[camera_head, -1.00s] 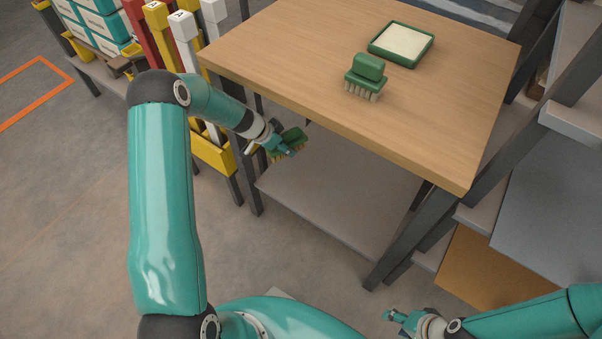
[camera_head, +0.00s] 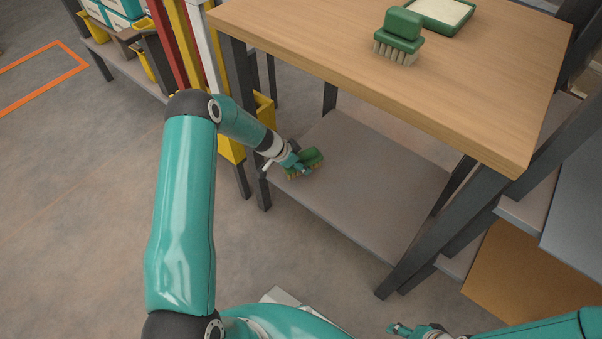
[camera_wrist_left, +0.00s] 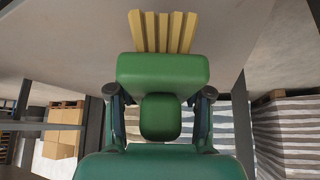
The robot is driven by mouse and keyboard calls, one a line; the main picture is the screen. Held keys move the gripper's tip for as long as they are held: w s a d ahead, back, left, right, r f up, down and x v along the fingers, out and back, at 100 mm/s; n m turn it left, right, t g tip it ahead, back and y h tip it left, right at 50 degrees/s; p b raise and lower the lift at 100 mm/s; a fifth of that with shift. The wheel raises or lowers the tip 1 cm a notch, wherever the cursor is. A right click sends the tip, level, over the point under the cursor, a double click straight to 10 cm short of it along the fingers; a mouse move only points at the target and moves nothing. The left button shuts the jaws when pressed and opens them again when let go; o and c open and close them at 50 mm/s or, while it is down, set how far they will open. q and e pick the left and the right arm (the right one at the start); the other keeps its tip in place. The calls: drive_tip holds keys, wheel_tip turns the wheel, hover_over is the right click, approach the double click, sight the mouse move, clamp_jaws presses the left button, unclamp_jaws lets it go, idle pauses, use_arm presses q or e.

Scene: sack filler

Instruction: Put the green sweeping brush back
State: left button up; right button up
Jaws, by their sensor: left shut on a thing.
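My left gripper (camera_head: 293,166) is shut on a green brush (camera_head: 312,157) with yellow bristles. In the head view it shows at the left front part of the lower shelf (camera_head: 365,190), below the tabletop. In the left wrist view the green brush (camera_wrist_left: 163,70) sits between the two fingers of my left gripper (camera_wrist_left: 160,92), its bristles pointing to the picture's top. I cannot tell whether the bristles touch the shelf. A second green brush (camera_head: 400,28) with pale bristles stands on the tabletop. My right gripper (camera_head: 398,329) is at the bottom edge; its opening is unclear.
The wooden table (camera_head: 480,100) overhangs the shelf. A green tray (camera_head: 462,22) with pale contents is behind the second brush. Dark table legs (camera_head: 440,225) and a yellow holder (camera_head: 232,150) flank the shelf. The rest of the shelf is bare.

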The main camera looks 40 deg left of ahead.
use_arm(q)
wheel_tip(320, 180, down, 4)
drive_tip(key=shift+r+b, duration=0.1)
drive_tip(key=shift+b, duration=0.9)
drive_tip(key=shift+r, duration=0.15)
drive_tip(key=o, duration=1.2)
drive_tip(key=shift+o, duration=0.2)
